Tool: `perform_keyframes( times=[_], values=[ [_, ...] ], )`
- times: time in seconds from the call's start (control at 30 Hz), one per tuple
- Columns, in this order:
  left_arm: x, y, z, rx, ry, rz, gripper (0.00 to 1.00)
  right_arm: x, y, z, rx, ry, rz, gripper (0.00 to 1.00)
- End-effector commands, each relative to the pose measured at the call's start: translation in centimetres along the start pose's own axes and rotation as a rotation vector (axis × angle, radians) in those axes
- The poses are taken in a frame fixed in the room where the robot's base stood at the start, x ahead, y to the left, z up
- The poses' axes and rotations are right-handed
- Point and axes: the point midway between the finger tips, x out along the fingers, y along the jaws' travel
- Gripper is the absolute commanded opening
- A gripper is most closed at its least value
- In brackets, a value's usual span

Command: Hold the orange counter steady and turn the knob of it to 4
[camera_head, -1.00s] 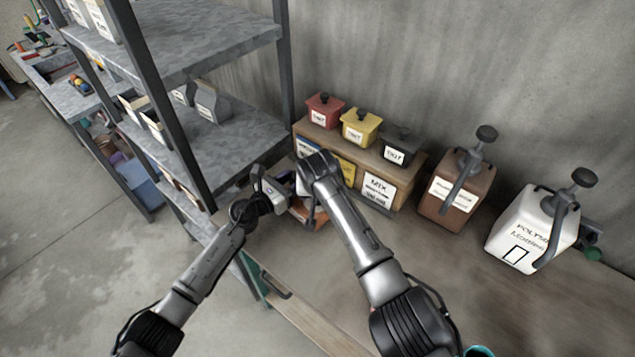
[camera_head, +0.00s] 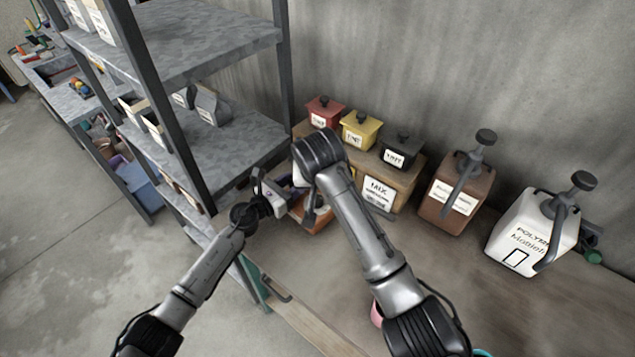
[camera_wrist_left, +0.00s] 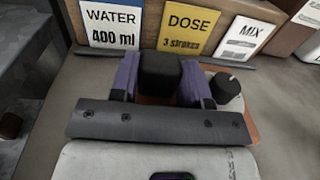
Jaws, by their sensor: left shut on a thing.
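The orange counter (camera_head: 316,224) stands on the bench below the wooden box, partly hidden by my arms. In the left wrist view its orange edge (camera_wrist_left: 250,128) shows at the right, with a round black knob (camera_wrist_left: 226,88) on a pale dial. My left gripper (camera_head: 286,194) is beside the counter. In the left wrist view its purple fingers (camera_wrist_left: 160,82) are shut on the counter's black block (camera_wrist_left: 160,70), left of the knob. My right gripper (camera_head: 317,208) points down over the counter, mostly hidden behind its own wrist; its fingers cannot be made out.
Behind are a wooden box (camera_head: 405,185) with label cards and red (camera_head: 325,112), yellow (camera_head: 360,130) and black (camera_head: 401,151) lidded containers. A brown jug (camera_head: 455,190) and a white jug (camera_head: 530,232) stand right. Metal shelving (camera_head: 215,150) is close on the left.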

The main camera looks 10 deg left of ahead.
Motion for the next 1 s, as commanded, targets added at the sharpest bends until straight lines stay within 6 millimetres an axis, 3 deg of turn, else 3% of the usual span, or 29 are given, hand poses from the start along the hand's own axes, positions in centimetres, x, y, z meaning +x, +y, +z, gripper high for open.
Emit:
perform_keyframes(
  times=[0.2, 0.23, 0.53, 0.83, 1.0],
  values=[
    [0.0, 0.0, 0.0, 0.001, 0.0, 0.0, 0.0, 0.0, 0.0, 0.0, 0.0, 0.0, 0.0, 0.61],
    [0.0, 0.0, 0.0, 0.001, 0.0, 0.0, 0.43, 0.0, 0.0, 0.0, 0.0, 0.0, 0.0, 0.61],
    [0.0, 0.0, 0.0, 0.001, 0.0, 0.0, 0.72, 0.0, 0.0, 0.0, 0.0, 0.0, 0.0, 0.61],
    [-0.3, 0.1, 0.0, 0.002, 0.001, 0.001, 0.72, 0.0, 0.0, 0.0, -0.001, 0.0, -0.001, 0.61],
    [-2.4, 0.1, -0.1, 0.005, 0.003, 0.0, 0.72, 0.0, 0.0, 0.0, -0.001, 0.0, -0.001, 0.61]
  ],
)
